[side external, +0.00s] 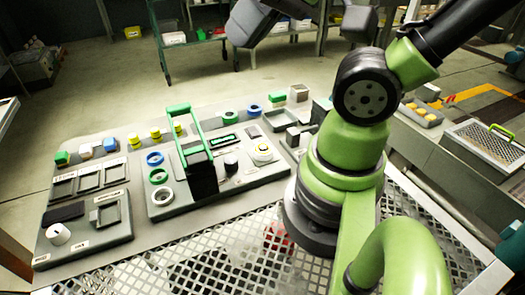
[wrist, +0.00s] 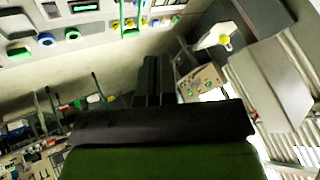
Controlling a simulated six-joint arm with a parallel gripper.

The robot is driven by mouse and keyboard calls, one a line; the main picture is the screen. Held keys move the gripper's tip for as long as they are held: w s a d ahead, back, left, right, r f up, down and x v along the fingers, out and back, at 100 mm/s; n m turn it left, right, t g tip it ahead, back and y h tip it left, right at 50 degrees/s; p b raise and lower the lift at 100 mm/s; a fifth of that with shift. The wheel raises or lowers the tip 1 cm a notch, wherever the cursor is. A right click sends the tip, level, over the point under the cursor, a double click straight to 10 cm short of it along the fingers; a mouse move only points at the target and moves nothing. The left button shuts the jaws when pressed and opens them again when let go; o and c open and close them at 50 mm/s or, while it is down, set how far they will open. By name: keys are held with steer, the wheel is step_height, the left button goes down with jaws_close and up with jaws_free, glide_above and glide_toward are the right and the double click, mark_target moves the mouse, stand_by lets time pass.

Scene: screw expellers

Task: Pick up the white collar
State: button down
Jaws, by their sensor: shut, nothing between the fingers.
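The white collar (side external: 161,196) is a pale ring lying on the grey panel in the side external view. It is the nearest of three rings in a column, below a green ring (side external: 159,176) and a blue ring (side external: 155,158). I cannot pick it out for certain in the wrist view. My gripper (wrist: 156,62) shows in the wrist view as two dark fingers close together, shut with nothing between them. It points out across the room, away from the collar. In the side external view my fingers cannot be made out.
A black box with a tall green handle (side external: 198,168) stands right beside the rings. Several yellow pieces (side external: 155,134) and coloured blocks line the panel's back edge. Open square trays (side external: 64,189) and a white knob (side external: 57,233) lie left. Perforated metal (side external: 205,265) lies in front.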

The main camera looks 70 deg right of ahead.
steer(key=shift+c, duration=2.3)
jaws_free()
steer(key=n+g+h, duration=0.2)
steer(key=n+g, duration=0.4)
steer(key=g, duration=0.1)
glide_above(263, 147)
steer(key=shift+w+a+f, duration=0.1)
steer(key=shift+a+f, duration=0.1)
steer(key=shift+f, duration=5.6)
steer(key=shift+w+a+f, duration=0.1)
steer(key=shift+a+f, duration=0.05)
steer(key=shift+f, duration=5.65)
steer(key=f, duration=0.4)
steer(key=shift+s+d+f, duration=0.1)
steer(key=shift+s+d, duration=0.15)
steer(key=shift+d, duration=0.1)
steer(key=shift+f, duration=0.55)
